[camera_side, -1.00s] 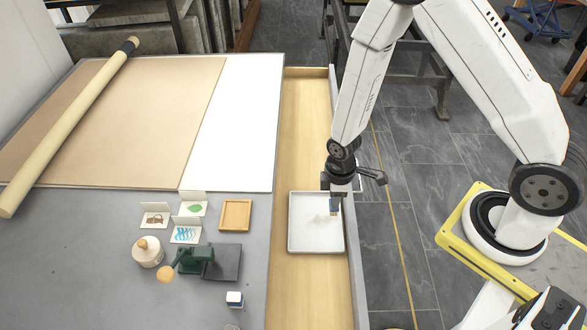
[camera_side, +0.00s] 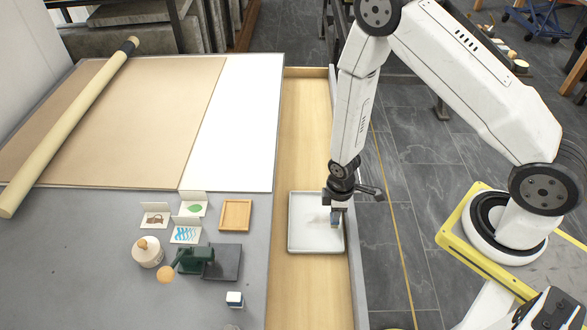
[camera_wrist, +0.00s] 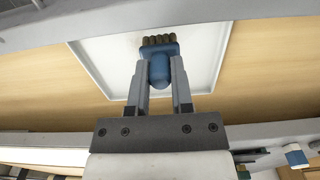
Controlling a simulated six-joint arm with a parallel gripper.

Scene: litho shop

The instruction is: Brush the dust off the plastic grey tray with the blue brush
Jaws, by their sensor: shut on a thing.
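The grey tray (camera_side: 303,243) lies flat on the wooden strip right of the work table. It is a shallow, pale square with a raised rim, and it also shows in the wrist view (camera_wrist: 103,70). My gripper (camera_side: 336,208) is over the tray's right part. In the wrist view my gripper (camera_wrist: 160,72) is shut on the blue brush (camera_wrist: 160,62), with its brown bristles pointing away over the tray. In the side view the brush (camera_side: 335,219) is small and partly hidden by the gripper. A faint patch of dust (camera_side: 316,218) shows left of the brush. Bristle contact with the tray is unclear.
Left of the strip, the grey table holds small picture cards (camera_side: 186,232), a wooden tray (camera_side: 236,215), a green tool (camera_side: 192,261), a pale jar (camera_side: 148,252) and a small blue-and-white block (camera_side: 234,299). The wooden strip (camera_side: 305,120) is clear behind the tray.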

